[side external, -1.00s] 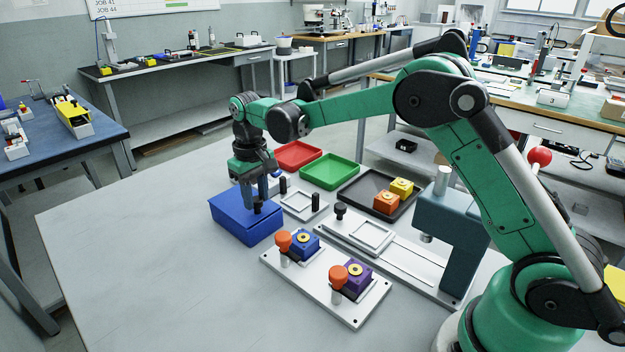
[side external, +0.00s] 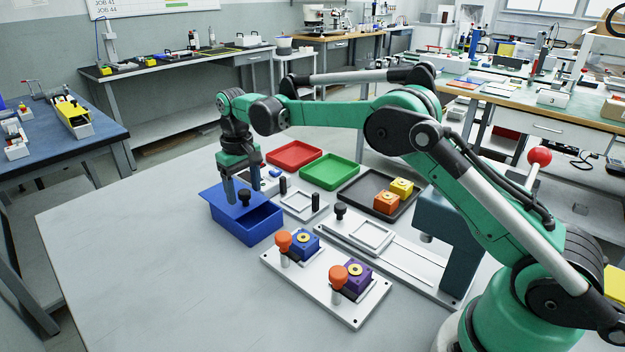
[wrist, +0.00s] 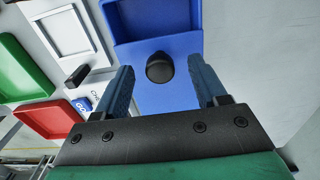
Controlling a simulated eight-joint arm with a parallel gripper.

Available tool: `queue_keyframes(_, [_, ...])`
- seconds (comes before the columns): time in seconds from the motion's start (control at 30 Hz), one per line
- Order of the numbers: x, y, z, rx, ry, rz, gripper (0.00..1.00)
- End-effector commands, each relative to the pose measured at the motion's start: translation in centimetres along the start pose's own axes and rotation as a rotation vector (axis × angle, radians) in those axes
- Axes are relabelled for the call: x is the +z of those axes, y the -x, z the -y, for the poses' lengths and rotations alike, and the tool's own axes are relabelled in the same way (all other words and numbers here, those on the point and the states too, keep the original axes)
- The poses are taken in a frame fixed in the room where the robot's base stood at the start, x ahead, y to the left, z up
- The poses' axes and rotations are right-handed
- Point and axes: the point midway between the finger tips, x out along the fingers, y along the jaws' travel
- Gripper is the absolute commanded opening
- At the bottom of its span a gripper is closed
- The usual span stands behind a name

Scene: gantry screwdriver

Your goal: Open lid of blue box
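The blue box (side external: 250,232) stands on the table at centre left. Its blue lid (side external: 226,196) is slid towards the back left, so the front right part of the inside lies open. A black knob (side external: 244,197) stands on the lid. My gripper (side external: 243,188) is over the lid, pointing down. In the wrist view, my gripper (wrist: 163,75) has its two fingers wide apart, with the knob (wrist: 160,67) between the fingertip lines and a gap on each side. The lid (wrist: 158,97) and open box (wrist: 148,12) also show there.
A red tray (side external: 294,155), a green tray (side external: 330,171) and a black tray (side external: 355,185) with orange and yellow blocks lie behind. A white fixture plate (side external: 325,290) with blue and purple blocks is to the right. The table's front left is clear.

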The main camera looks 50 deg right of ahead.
Motion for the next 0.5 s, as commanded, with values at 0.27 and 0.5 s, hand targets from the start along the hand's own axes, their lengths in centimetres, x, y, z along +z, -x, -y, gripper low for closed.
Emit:
queue_keyframes(0.27, [0.0,1.6,0.0,0.000,0.000,0.000,0.65])
queue_keyframes(0.5, [0.0,4.8,0.0,0.000,0.000,0.000,0.65])
